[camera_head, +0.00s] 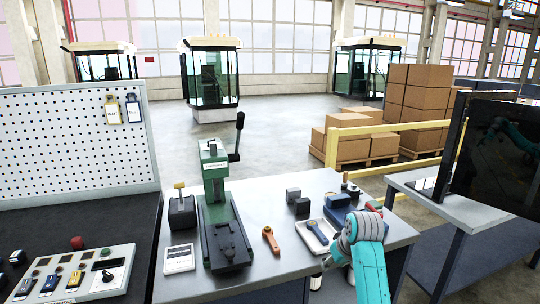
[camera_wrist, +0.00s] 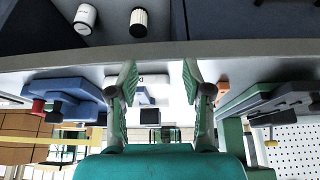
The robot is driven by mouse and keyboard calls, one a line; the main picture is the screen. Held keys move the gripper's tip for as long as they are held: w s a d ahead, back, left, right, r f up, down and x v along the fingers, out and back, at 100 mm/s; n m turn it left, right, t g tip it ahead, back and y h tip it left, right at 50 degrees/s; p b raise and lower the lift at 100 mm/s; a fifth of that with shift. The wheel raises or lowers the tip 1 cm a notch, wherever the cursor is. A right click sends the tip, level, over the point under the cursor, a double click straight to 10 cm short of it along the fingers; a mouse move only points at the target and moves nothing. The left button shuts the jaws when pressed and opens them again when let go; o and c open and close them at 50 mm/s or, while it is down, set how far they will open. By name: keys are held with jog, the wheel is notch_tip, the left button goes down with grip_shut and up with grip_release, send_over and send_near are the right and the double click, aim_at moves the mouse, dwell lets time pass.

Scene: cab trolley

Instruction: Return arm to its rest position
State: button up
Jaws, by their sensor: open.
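My teal arm (camera_head: 370,270) rises at the bottom right of the head view, with its grey joint over the right end of the grey bench (camera_head: 275,200). In the wrist view my gripper (camera_wrist: 162,80) has its two green fingers spread wide, with nothing between them. Beyond the fingers, the bench edge and items on it show upside down. In the head view the fingers are mostly hidden by the arm, and I cannot tell their exact height above the bench.
Near my arm are a white tray (camera_head: 301,231) with a blue-grey part, a blue vise-like block (camera_head: 340,212), and an orange tool (camera_head: 270,240). A green press (camera_head: 217,185) stands left. A dark monitor (camera_head: 500,150) stands right. Two small cylinders (camera_wrist: 85,17) show in the wrist view.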

jog(key=s+f+m+t, duration=0.1)
jog(key=s+f+t, duration=0.1)
jog(key=s+f, duration=0.8)
jog(key=s+f+m+t, duration=0.1)
jog(key=s+f, duration=0.7)
jog(key=f, duration=0.5)
jog(key=s+f+t, duration=0.2)
jog(key=s+f, duration=0.1)
jog(key=s, duration=0.8)
jog(key=s+r+t+h, duration=0.1)
jog(key=s, duration=1)
jog(key=s+r+m+t, duration=0.1)
jog(key=s+r+t, duration=0.2)
jog(key=s+r, duration=1.5)
jog(key=s, duration=0.4)
jog(key=shift+a+r+t, duration=0.4)
